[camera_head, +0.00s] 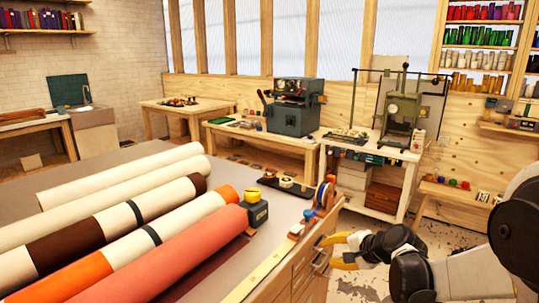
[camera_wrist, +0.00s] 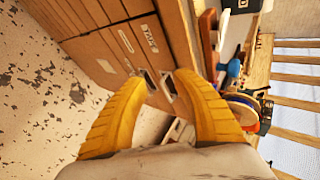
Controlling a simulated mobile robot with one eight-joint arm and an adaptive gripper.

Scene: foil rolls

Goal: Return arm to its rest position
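My gripper (camera_head: 328,251) has yellow fingers. In the head view it is right of the front of the large worktable (camera_head: 262,283), at drawer height. My dark and grey arm reaches in from the right edge. In the wrist view my gripper (camera_wrist: 163,76) shows its two fingers spread apart, with nothing seen held between them. A metal drawer handle (camera_wrist: 167,88) shows between the fingertips; I cannot tell whether they touch it.
Several foil rolls (camera_head: 120,189) lie on the worktable, with a yellow and black tape measure (camera_head: 254,207) beside them. Wooden drawers (camera_wrist: 115,50) face my gripper. A bench with a green press (camera_head: 402,116) stands behind. Open floor (camera_head: 362,285) lies below my arm.

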